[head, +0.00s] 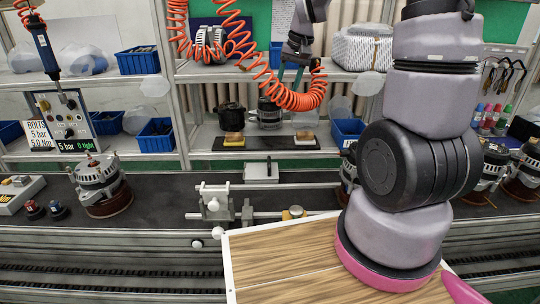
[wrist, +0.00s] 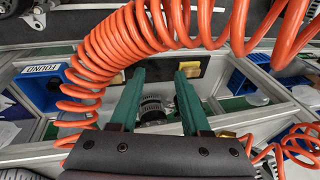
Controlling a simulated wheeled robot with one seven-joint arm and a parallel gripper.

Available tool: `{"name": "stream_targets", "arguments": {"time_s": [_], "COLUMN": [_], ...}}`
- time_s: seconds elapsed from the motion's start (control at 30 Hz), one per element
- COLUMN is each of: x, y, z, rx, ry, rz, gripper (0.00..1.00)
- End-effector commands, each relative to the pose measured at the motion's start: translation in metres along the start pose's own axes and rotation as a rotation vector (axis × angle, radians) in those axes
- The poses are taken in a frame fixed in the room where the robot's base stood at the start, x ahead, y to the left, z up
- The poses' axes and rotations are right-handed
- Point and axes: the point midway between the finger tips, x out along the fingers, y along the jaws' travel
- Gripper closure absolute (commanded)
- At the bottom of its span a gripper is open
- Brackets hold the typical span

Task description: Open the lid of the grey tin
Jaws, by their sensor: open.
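A small light-grey box, which looks like the grey tin (head: 262,171), sits at the back edge of the dark work surface, near the middle of the head view. A thin upright piece shows at its top. Its lid looks down, but it is too small to be sure. My gripper (head: 291,76) is up in front of the shelves, above and behind the tin and well apart from it. Its two green fingers are spread with nothing between them in the wrist view (wrist: 158,95). I cannot make out the tin in the wrist view.
An orange coiled hose (head: 310,100) hangs around my gripper and crosses the wrist view (wrist: 155,30). A metal clamp fixture (head: 216,203) stands in front of the tin. An alternator (head: 98,180) is at left. Blue bins (head: 157,135) line the shelves.

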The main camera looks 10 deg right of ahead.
Motion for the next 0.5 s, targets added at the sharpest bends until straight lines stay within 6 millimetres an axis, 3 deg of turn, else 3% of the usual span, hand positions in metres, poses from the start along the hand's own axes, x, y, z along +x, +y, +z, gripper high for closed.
{"name": "stream_targets", "arguments": {"time_s": [0.03, 0.1, 0.3, 0.5], "x": [0.025, 0.054, 0.128, 0.165], "y": [0.001, 0.003, 0.01, 0.014], "z": [-0.005, -0.012, -0.019, -0.019], "rx": [-0.002, -0.009, -0.021, -0.026], "ry": [-0.034, -0.066, -0.145, -0.181], "rz": [0.007, 0.014, 0.027, 0.032], "gripper": [0.53, 0.53, 0.53, 0.53]}}
